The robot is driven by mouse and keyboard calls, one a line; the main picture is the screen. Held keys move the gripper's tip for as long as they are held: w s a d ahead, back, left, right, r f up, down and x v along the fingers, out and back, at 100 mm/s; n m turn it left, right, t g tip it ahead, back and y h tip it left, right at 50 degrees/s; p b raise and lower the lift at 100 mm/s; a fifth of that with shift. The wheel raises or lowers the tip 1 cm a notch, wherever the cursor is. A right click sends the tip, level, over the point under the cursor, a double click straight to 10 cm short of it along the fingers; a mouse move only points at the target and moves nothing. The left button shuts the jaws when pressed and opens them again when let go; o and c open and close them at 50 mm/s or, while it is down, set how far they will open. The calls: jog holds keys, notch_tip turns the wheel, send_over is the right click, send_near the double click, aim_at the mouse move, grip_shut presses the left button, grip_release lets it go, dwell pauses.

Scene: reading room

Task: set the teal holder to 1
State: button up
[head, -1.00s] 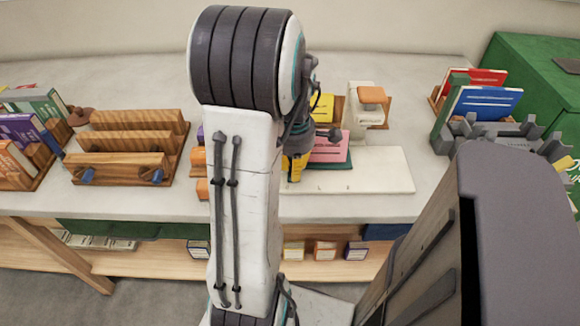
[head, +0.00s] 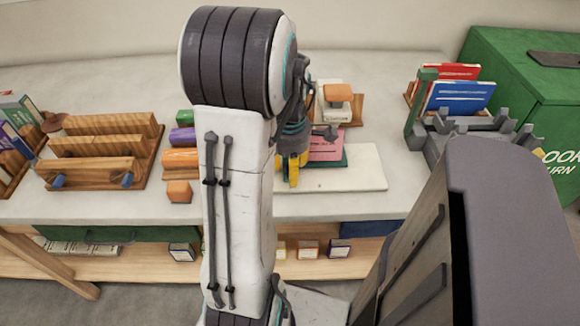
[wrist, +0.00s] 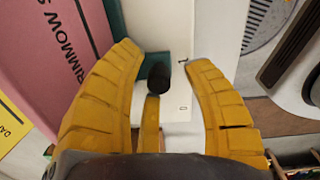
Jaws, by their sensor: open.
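The teal holder (head: 338,162) stands on a white board (head: 350,180) with a pink book (head: 327,146) in it. The wrist view shows a teal part (wrist: 155,62) beside the pink book (wrist: 55,55). A short black knob (wrist: 158,74) stands by the teal part, with small marks 1 and 0 on the white surface to its right. The knob looks closer to the 1, but its exact setting is unclear. My gripper (head: 292,172) is open and low over the board. Its yellow fingers (wrist: 168,85) lie either side of the knob, with no clear contact. My arm hides part of the table.
A wooden rack (head: 97,150) and orange, purple and green blocks (head: 181,158) stand left of my arm. A grey holder with red and blue books (head: 460,97) and a green book-return box (head: 510,90) stand right. The board's right part is bare.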

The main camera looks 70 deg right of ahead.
notch_tip(320, 180, up, 12)
dwell(0.8)
jog(key=shift+a, duration=0.1)
dwell(0.7)
